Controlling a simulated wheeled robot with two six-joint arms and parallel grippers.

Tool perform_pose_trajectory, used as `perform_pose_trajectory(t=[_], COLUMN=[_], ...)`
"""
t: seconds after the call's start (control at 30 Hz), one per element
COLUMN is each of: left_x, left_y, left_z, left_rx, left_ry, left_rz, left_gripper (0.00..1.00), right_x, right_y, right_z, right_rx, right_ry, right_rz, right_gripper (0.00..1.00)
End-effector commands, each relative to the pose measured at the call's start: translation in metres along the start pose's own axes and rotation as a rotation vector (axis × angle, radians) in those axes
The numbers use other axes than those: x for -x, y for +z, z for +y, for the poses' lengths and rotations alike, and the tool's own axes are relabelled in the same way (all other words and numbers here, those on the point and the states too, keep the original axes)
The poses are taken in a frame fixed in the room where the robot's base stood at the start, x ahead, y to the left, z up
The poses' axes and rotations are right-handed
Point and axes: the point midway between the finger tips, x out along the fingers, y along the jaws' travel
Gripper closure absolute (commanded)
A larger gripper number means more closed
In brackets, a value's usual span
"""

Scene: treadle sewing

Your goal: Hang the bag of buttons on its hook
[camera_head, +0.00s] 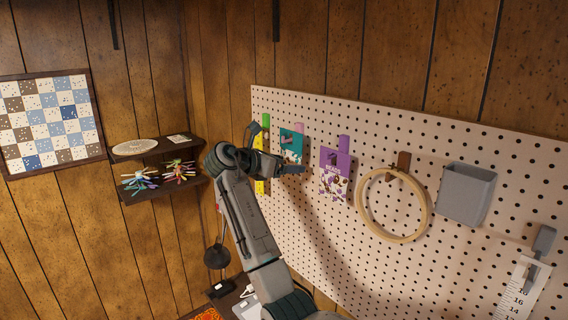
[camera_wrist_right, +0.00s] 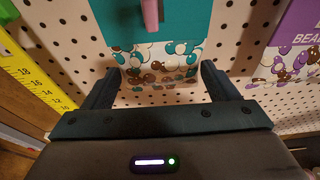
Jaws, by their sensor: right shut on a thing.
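The bag of buttons (camera_wrist_right: 160,62) has a teal header card and a clear lower part with teal, white and brown buttons. In the head view the bag (camera_head: 290,136) is upright against the pegboard. My right gripper (camera_wrist_right: 163,70) is shut on the bag's lower part, one finger at each side edge; it also shows in the head view (camera_head: 290,169). A pink hook (camera_wrist_right: 150,14) overlaps the teal card from above; its upper part shows in the head view (camera_head: 299,128). I cannot tell whether it passes through the card's hole. My left gripper is not in view.
A purple bead bag (camera_head: 335,177) hangs close on the right, and a yellow tape measure (camera_wrist_right: 32,84) on the left. An embroidery hoop (camera_head: 361,203) and a grey bin (camera_head: 466,194) are farther right on the pegboard (camera_head: 400,145). Dark shelves (camera_head: 160,150) are at the left.

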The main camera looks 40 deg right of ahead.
Motion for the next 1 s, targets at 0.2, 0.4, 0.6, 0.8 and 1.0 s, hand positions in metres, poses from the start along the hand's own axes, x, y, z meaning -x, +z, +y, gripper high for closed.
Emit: perform_pose_trajectory(t=[0.2,0.4,0.6,0.8,1.0], left_x=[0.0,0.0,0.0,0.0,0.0], left_y=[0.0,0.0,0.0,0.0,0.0], left_z=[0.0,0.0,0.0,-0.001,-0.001], left_rx=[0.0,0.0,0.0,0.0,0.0], left_ry=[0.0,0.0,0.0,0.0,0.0], left_rz=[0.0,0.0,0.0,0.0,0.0], left_gripper=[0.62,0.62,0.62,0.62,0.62], right_x=[-0.001,-0.002,-0.003,-0.004,-0.004], right_y=[-0.005,-0.009,-0.012,-0.012,-0.012], right_z=[0.0,0.0,0.0,0.0,0.0], right_rx=[0.001,0.001,0.0,-0.001,0.0], right_ry=[0.0,0.0,0.0,0.001,0.0], right_rz=[0.0,0.0,0.0,0.0,0.0], right_gripper=[0.45,0.45,0.45,0.45,0.0])
